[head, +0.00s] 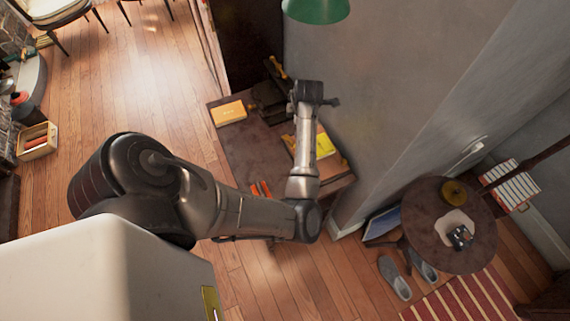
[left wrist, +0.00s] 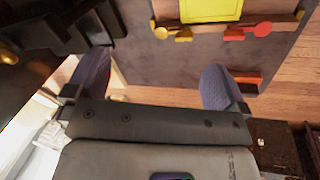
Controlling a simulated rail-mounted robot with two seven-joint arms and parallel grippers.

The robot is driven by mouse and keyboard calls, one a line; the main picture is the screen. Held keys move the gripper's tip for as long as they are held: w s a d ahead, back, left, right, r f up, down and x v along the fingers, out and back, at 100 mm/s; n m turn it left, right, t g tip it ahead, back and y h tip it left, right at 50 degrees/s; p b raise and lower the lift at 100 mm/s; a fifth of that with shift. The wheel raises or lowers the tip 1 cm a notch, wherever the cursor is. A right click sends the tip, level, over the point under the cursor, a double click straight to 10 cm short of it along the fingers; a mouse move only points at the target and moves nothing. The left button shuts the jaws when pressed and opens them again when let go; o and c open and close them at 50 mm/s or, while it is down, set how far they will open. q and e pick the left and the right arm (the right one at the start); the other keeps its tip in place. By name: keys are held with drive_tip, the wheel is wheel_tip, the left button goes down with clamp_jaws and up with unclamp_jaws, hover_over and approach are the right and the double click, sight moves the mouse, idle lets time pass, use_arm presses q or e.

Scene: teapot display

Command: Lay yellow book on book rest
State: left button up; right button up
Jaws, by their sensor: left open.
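A bright yellow, flat, book-like piece (head: 325,145) shows on the right part of the desk, partly behind my left arm. In the left wrist view, a yellow piece (left wrist: 210,8) is cut by the top edge, over a brown wooden ledge (left wrist: 200,22) that may be the book rest. An orange-yellow book or box (head: 228,112) lies at the desk's left end. My left gripper (left wrist: 152,76) is open above the dark desk top, with nothing between its fingers, apart from the yellow piece. In the head view its fingers are hard to make out. My right gripper is not in view.
The desk top (head: 245,150) has bare room in its middle. Small orange-red pieces (head: 260,188) lie near its front edge. Dark objects (head: 270,97) stand at the back by the grey wall (head: 380,80). A green lamp shade (head: 316,8) hangs above. A round table (head: 480,235) stands right.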

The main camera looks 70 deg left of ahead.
use_arm(q)
drive_tip(key=s+d+f+m+t+h, duration=0.1)
drive_tip(key=s+d+m, duration=0.4)
drive_tip(key=d+m, duration=0.5)
drive_tip(key=s+d+f+m+t+h, duration=0.1)
drive_tip(key=s+d+m, duration=0.5)
drive_tip(key=d+m, duration=0.4)
drive_tip(key=s+d+f+m+t+h, duration=0.1)
drive_tip(key=s+d+m, duration=0.5)
drive_tip(key=d+m, duration=0.5)
drive_tip(key=m, duration=0.3)
drive_tip(key=shift+s, duration=0.2)
drive_tip(key=shift+f, duration=0.1)
